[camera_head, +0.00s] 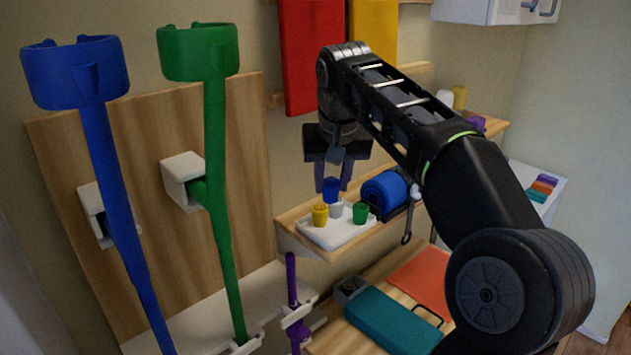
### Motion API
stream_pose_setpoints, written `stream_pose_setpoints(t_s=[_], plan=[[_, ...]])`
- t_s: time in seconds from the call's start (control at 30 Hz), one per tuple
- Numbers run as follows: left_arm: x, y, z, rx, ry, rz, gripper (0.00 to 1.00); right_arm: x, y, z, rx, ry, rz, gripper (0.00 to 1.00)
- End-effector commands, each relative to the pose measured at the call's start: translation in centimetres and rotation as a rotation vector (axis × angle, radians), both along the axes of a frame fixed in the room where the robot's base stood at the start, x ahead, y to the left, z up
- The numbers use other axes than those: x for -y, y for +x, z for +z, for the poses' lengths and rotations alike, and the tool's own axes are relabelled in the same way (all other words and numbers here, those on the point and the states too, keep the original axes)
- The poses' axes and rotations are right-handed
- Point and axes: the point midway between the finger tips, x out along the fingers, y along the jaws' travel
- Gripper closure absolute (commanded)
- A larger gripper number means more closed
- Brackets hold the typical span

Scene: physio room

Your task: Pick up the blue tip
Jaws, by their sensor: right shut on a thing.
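The blue tip (331,187) is a small blue cup-shaped piece above the white tray (345,236) on the wooden shelf. My right gripper (333,183) points down over the tray, its fingers shut on the blue tip. Whether the tip still touches the tray or the pieces below it, I cannot tell. A yellow tip (320,214), a grey tip (336,210) and a green tip (361,212) are in the tray beneath and around it. My left gripper is out of view.
A rolled blue mat (384,192) lies on the shelf close right of the tray. Blue (123,220) and green (213,170) crutches stand at the left. A purple stick (292,290) stands below the shelf. Red (313,55) and yellow (373,28) cloths hang behind my arm.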

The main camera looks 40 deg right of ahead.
Motion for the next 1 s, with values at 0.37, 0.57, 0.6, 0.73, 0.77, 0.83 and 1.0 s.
stream_pose_setpoints(t_s=[0.37,0.57,0.6,0.73,0.77,0.83,1.0], plan=[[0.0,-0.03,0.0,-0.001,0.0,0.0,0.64,0.07,-0.14,0.02,0.0,0.0,0.0,1.0],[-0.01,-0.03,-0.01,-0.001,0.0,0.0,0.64,0.07,-0.13,0.03,0.0,0.0,0.0,1.0],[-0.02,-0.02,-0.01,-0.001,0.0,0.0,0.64,0.07,-0.13,0.03,0.0,0.0,0.0,1.0],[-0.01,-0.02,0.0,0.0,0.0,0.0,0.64,0.07,-0.13,0.02,0.0,0.0,0.0,0.77],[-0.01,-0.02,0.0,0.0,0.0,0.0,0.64,0.06,-0.12,0.02,0.0,0.0,0.0,0.79],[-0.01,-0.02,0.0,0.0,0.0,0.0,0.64,0.06,-0.12,0.02,0.0,0.0,0.0,0.85],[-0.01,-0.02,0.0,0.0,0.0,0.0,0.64,0.06,-0.12,0.02,0.0,0.0,0.0,0.99]])
